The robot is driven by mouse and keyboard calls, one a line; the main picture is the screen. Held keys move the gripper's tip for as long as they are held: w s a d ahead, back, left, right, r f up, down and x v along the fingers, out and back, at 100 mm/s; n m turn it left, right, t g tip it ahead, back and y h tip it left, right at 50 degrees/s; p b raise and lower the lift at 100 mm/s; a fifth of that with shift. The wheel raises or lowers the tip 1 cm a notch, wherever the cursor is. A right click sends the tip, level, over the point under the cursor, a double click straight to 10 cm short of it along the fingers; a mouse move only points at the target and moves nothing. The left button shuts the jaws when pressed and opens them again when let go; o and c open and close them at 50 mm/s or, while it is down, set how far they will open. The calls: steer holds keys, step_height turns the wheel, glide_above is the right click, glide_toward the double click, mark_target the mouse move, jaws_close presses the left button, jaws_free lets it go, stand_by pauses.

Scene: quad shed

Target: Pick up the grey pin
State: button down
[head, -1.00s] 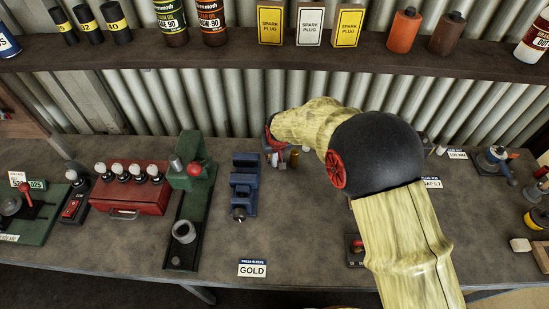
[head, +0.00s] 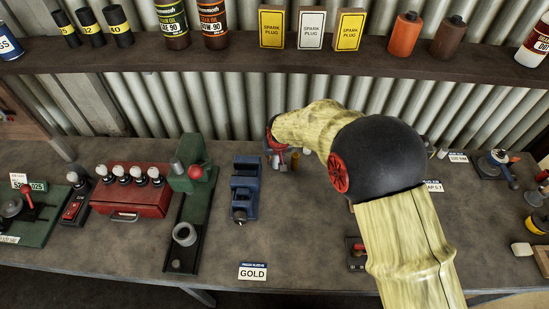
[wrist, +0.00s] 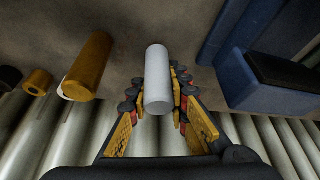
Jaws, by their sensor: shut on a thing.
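The grey pin (wrist: 158,80) is a plain pale cylinder in the middle of the wrist view. It stands between the two fingers of my gripper (wrist: 158,100), which are shut on it.
A gold pin (wrist: 88,66) stands close beside the held pin, with a smaller brass piece (wrist: 38,82) beyond it. The blue vise (head: 244,188) is on the other side. The corrugated wall (head: 240,105) and shelf (head: 225,50) are close behind. Bench front is mostly clear around the GOLD label (head: 253,271).

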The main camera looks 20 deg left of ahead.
steer(key=s+d+r+p, duration=0.2)
steer(key=s+d+r, duration=0.1)
steer(key=s+r, duration=0.9)
steer(key=shift+s+d+r, duration=0.2)
steer(key=shift+s+r, duration=0.1)
steer(key=shift+s, duration=0.5)
